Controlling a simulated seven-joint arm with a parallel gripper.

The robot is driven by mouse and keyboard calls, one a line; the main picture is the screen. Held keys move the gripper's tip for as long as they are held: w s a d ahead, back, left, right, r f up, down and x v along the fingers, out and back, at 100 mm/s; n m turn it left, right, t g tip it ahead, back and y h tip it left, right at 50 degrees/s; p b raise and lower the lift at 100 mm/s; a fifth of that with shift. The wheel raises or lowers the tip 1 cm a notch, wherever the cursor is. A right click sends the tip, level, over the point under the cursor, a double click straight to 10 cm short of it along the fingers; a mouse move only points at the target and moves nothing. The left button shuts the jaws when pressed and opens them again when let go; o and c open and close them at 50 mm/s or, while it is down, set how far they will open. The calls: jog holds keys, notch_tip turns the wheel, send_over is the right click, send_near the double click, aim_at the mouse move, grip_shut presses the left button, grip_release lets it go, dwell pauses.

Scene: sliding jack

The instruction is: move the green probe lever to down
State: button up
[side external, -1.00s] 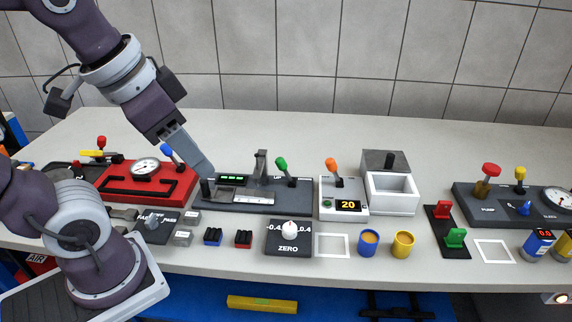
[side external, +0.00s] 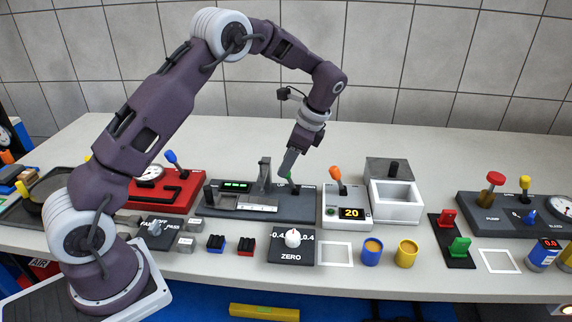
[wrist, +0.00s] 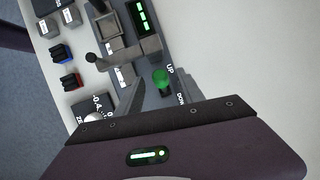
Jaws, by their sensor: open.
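The green probe lever stands on the right part of a dark grey panel (side external: 225,208). Its round green knob (wrist: 161,77) shows in the wrist view beside the UP label, with the DOWN label further toward my gripper's body. My gripper (wrist: 162,88) is open, with one finger on either side of the knob; contact cannot be told. In the side view my gripper (side external: 287,170) points down at the lever from above and hides most of it.
A grey upright post (side external: 264,172) stands on the same panel just left of my gripper. An orange-knobbed lever (side external: 335,174) on a white box with a yellow display stands to the right. The counter behind is clear.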

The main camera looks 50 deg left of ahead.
jog(key=shift+s+a+f, duration=0.1)
jog(key=shift+a+f, duration=0.15)
jog(key=shift+f, duration=0.45)
grip_shut()
jog(key=shift+r, duration=0.1)
dwell(0.8)
